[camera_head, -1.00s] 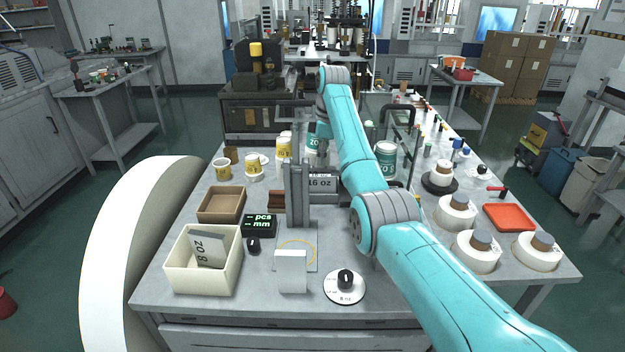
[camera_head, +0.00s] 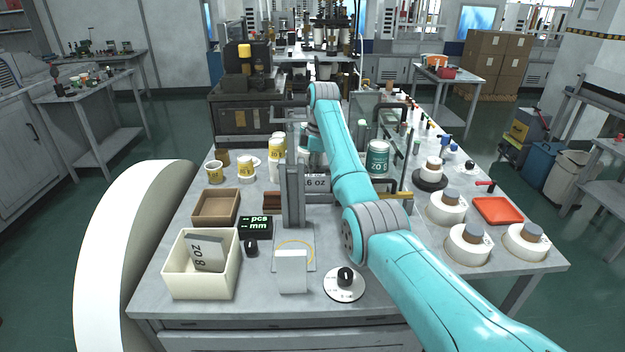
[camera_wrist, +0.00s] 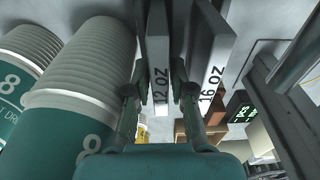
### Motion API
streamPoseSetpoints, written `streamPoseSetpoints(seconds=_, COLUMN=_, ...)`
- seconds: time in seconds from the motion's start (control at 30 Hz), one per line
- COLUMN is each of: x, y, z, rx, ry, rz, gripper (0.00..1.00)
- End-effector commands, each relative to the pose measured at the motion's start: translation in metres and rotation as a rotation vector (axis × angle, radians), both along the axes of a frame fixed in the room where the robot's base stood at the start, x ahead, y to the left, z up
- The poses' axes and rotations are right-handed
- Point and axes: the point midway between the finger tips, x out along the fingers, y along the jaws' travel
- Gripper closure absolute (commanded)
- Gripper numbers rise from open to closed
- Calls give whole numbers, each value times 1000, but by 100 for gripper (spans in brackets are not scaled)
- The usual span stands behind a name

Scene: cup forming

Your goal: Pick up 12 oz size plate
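In the wrist view, the 12 oz plate (camera_wrist: 159,65) is a narrow grey upright plate with its label facing me. My gripper (camera_wrist: 158,75) has one finger on each side of it. The fingers look open around the plate; whether either touches it is hard to tell. A 16 oz plate (camera_wrist: 213,65) stands just right of it, with my right finger between the two. In the head view, the 16 oz plate (camera_head: 316,184) shows behind the grey upright stand, while my gripper and the 12 oz plate are mostly hidden by my arm and the stand.
Stacked teal and white cups (camera_wrist: 80,75) stand close left of my gripper in the wrist view. In the head view, a cream box (camera_head: 170,272) holds an 8 oz plate (camera_head: 206,253). A display (camera_head: 256,225), a brown tray (camera_head: 203,219) and a grey upright stand (camera_head: 293,195) are nearby.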

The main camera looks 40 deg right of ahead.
Motion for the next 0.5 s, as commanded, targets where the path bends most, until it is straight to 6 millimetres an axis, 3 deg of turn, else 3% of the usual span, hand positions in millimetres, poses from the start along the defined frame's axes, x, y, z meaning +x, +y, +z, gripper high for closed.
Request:
streamPoseSetpoints(seconds=0.3, x=0, y=0, z=-1, rx=0, ry=0, rz=0, gripper=77)
streamPoseSetpoints(seconds=0.4, x=0, y=0, z=-1, rx=0, ry=0, rz=0, gripper=100)
streamPoseSetpoints(seconds=0.5, x=0, y=0, z=-1, rx=0, ry=0, rz=0, gripper=100)
